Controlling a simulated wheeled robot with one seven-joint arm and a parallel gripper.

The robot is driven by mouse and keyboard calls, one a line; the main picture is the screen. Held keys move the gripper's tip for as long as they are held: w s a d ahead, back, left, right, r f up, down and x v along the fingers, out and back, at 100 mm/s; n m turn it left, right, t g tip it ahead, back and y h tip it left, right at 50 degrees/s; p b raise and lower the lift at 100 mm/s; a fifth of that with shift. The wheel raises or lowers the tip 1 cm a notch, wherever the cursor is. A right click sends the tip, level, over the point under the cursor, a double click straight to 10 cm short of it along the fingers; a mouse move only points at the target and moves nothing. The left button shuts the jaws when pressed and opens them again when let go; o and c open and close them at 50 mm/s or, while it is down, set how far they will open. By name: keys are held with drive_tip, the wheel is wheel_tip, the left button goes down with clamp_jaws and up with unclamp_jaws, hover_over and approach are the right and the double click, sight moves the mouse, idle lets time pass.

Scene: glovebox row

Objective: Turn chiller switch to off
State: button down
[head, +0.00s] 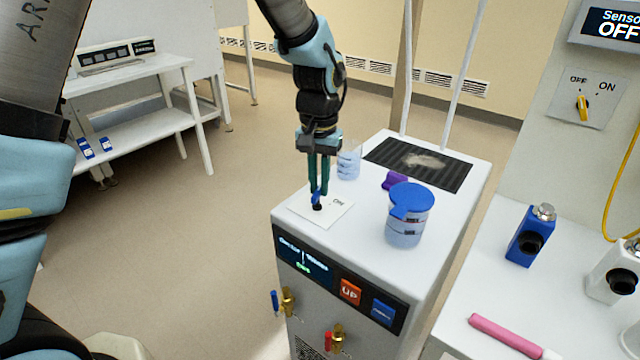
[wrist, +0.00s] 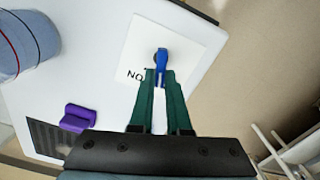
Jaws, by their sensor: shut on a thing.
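The chiller (head: 340,240) is a white box with a dark front panel. On its top is a white switch plate (head: 335,213) with a blue switch handle (head: 316,197) on a dark base. The plate (wrist: 185,40) and the blue handle (wrist: 161,62) also show in the wrist view. The word ON is readable on the plate; an OFF mark is not visible, perhaps hidden by my fingers. My gripper (head: 318,190) points down, with its green fingers closed on the blue handle. In the wrist view my gripper (wrist: 160,80) has the handle between its fingertips.
A blue-lidded beaker (head: 408,220), a clear beaker (head: 348,164) and a purple object (head: 395,181) stand on the chiller top near my gripper. A dark mat (head: 420,160) lies at the back. A bench (head: 540,290) with blue and white devices is on the right.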

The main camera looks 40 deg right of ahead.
sight(318, 188)
drive_tip(key=shift+w+n, duration=0.15)
drive_tip(key=shift+n, duration=0.95)
drive_tip(key=c, duration=0.9)
unclamp_jaws()
wheel_tip(318, 188, up, 11)
drive_tip(key=shift+f+b, duration=0.1)
drive_tip(key=shift+b, duration=0.9)
